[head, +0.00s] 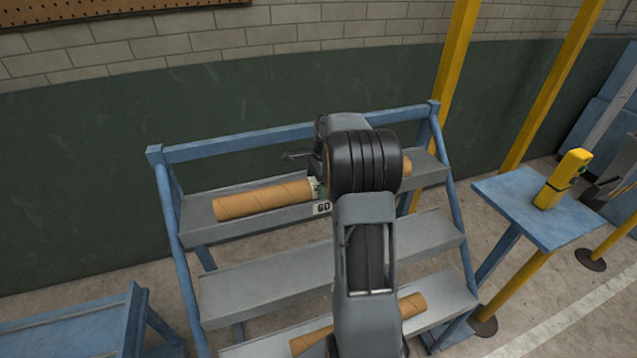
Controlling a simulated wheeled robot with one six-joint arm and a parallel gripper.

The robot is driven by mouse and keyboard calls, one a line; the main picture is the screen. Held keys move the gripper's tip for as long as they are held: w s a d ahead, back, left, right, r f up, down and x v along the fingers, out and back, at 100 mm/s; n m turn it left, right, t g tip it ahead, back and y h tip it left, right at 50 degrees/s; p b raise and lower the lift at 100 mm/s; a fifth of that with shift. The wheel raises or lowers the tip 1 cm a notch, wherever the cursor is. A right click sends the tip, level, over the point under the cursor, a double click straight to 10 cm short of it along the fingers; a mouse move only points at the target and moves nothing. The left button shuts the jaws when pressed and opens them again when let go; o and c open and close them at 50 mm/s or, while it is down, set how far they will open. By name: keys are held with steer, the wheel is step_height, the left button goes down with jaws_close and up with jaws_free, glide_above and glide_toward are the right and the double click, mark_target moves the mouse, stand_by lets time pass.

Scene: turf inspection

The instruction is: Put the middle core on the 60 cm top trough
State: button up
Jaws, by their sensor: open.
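A blue rack holds three grey sloping troughs. A tan cardboard core (262,200) lies on the top trough (200,232), which carries a small label (321,208) that seems to read 60. Tan also shows right of my arm on that trough; I cannot tell whether it is the same core. The middle trough (262,283) shows no core, though my arm hides part of it. Another tan core (411,305) lies on the bottom trough, its middle hidden by my arm. My gripper (310,170) is open above the top trough, mostly hidden behind my wrist; contact with the core is unclear.
The rack's blue top rail (240,142) runs behind the top trough. A blue side table (515,205) with a yellow device (563,178) stands at right, near yellow posts (455,50). Another blue stand (70,325) is at lower left. A green and brick wall is behind.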

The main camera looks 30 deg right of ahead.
steer(key=r, duration=0.3)
steer(key=d+r, duration=0.1)
steer(key=r, duration=0.6)
steer(key=shift+s+d+r, duration=0.25)
steer(key=shift+d+r, duration=0.05)
steer(key=shift+r, duration=0.1)
steer(key=shift+a+r, duration=0.1)
steer(key=shift+r, duration=0.25)
steer(key=s+a+r+n+t+h, duration=0.1)
steer(key=s+a+n, duration=0.35)
steer(key=a, duration=0.25)
steer(key=s+a+r+n+t+h, duration=0.1)
steer(key=s+a+n, duration=0.3)
steer(key=a+n, duration=0.3)
steer(key=s+a+f+n+t, duration=0.1)
steer(key=s+a+f+n, duration=0.5)
steer(key=s, duration=0.5)
steer(key=a+n, duration=0.2)
steer(key=n, duration=0.1)
steer(key=shift+a+t, duration=0.3)
steer(key=shift+a, duration=0.05)
steer(key=shift+c, duration=0.2)
